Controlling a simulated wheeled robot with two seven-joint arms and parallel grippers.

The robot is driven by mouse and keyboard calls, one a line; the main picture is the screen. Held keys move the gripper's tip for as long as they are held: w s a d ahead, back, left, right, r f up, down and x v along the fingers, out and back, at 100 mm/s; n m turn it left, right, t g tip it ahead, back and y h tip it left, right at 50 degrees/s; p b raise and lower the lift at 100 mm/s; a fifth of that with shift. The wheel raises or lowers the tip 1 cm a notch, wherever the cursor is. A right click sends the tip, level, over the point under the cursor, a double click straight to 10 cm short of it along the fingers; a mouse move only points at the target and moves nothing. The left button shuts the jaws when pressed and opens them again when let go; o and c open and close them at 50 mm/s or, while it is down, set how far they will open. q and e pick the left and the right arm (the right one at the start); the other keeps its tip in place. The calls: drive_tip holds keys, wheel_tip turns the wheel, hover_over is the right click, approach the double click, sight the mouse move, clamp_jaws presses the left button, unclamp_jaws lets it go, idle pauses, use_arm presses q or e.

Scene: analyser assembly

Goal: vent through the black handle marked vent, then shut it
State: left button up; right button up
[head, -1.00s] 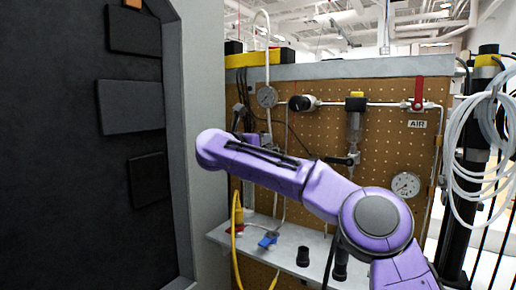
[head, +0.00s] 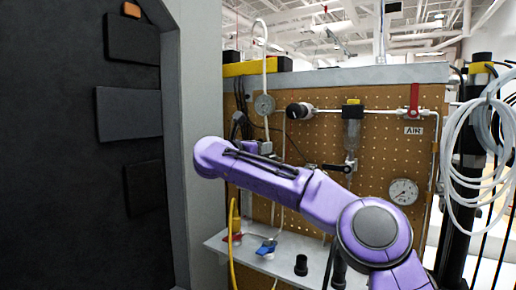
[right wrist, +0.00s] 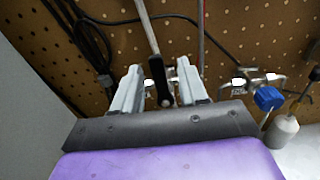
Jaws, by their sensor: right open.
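In the right wrist view a black handle (right wrist: 158,78) lies between the two fingers of my right gripper (right wrist: 159,75). The fingers are open, one on each side of it, with gaps still showing. A metal tube rises from the handle's far end. No vent marking is readable. In the head view my right arm crosses the board and its wrist hides most of that gripper and the handle. Another black lever (head: 328,168) sits below the metal filter unit (head: 352,132). My left gripper is out of view.
A red handle (head: 414,98) stands upright above the AIR label. A grey pillar (head: 205,120) stands close left of my wrist.

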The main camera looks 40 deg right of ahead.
drive_tip(key=v, duration=1)
drive_tip(key=shift+s+a+b, duration=0.15)
drive_tip(key=shift+a+b, duration=0.05)
drive_tip(key=shift+b, duration=0.25)
